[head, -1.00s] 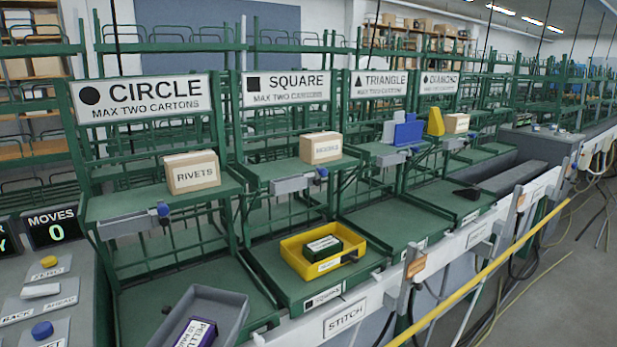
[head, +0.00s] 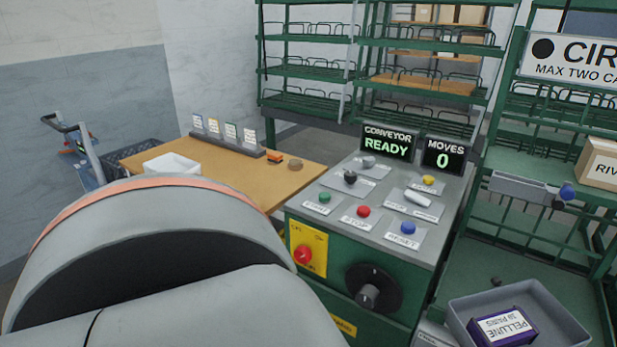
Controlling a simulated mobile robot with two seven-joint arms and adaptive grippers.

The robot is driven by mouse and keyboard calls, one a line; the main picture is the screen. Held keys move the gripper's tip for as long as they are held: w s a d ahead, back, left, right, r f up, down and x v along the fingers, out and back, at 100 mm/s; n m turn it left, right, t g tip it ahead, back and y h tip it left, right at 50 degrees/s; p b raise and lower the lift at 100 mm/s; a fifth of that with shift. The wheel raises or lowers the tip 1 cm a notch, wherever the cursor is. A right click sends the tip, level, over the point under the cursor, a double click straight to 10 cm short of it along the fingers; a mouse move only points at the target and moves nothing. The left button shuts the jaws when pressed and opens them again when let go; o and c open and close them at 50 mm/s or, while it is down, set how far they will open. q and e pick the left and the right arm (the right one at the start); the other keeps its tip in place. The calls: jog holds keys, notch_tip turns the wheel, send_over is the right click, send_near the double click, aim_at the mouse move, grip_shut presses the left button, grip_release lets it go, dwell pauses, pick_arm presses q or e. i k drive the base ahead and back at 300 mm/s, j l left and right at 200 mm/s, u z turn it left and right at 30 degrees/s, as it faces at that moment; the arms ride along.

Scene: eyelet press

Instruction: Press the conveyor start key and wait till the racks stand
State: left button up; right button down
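The control desk (head: 385,240) stands in the middle of the head view. On its sloped top are a green key (head: 324,197), a red key (head: 363,211) and a blue key (head: 407,228); the green key's label looks like START but is small. The conveyor display (head: 388,144) reads READY and the moves display (head: 443,156) reads 0. The circle rack (head: 520,207) is partly in view at the right, with a rivets carton (head: 602,165) on its shelf. Neither gripper shows. A large grey arm part of mine fills the lower left.
The desk also has a yellow key (head: 429,180), a white rocker (head: 417,198), a black knob (head: 350,178), a red stop button (head: 303,255) and a black dial (head: 369,292). A grey tray (head: 567,318) holds a purple box (head: 502,327). A wooden table (head: 235,172) stands behind left.

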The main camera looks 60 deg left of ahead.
aim_at(324, 197)
jog(key=u, duration=1.9)
jog(key=j, duration=0.1)
jog(key=i+z, duration=0.05)
